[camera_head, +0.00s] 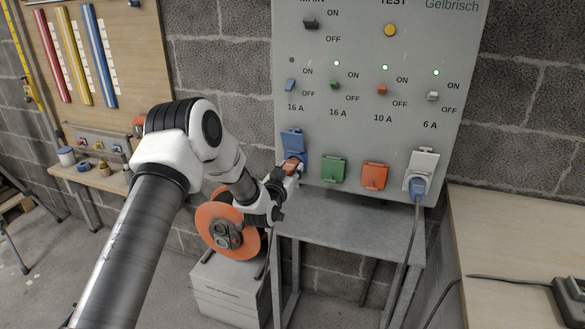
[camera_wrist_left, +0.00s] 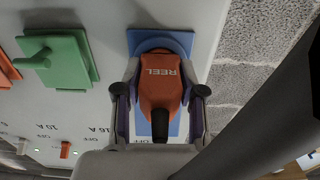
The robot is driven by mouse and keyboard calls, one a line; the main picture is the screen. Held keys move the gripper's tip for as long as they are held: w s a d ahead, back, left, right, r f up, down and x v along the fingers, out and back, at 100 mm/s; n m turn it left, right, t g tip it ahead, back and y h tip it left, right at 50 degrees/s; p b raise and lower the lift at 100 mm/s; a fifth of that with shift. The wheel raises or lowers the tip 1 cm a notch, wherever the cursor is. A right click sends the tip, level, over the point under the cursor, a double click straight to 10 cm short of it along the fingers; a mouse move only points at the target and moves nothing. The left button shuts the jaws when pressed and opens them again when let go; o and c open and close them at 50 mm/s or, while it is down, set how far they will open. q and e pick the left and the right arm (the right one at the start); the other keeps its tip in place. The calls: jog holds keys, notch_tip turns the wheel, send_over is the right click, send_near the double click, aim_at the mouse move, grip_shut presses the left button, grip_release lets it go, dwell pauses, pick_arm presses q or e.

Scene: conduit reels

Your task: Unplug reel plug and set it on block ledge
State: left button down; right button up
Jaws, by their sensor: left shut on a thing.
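The orange reel plug (camera_wrist_left: 160,82), marked REEL, sits at the blue 16 A socket (camera_wrist_left: 183,43) in the left wrist view. In the head view the plug (camera_head: 291,167) is at the blue socket (camera_head: 293,141), whose lid is up. My left gripper (camera_wrist_left: 160,95) has a finger on each side of the plug and is shut on it; it also shows in the head view (camera_head: 285,178). The orange cable reel (camera_head: 214,228) stands on a grey block (camera_head: 226,295) below, partly behind my arm. My right gripper is not in view.
The grey panel (camera_head: 385,115) also has closed green (camera_head: 334,169) and orange (camera_head: 374,177) sockets and a grey socket with a blue plug (camera_head: 419,187). A metal table (camera_head: 350,225) stands beneath. A wooden workbench (camera_head: 520,235) is at the right.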

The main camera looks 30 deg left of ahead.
pick_arm(q)
jog(key=shift+s+d+r, duration=0.1)
jog(key=shift+s+r, duration=0.1)
jog(key=shift+s, duration=0.3)
jog(key=shift+p+v, duration=0.9)
jog(key=shift+v, duration=1.4)
jog(key=shift+f, duration=0.1)
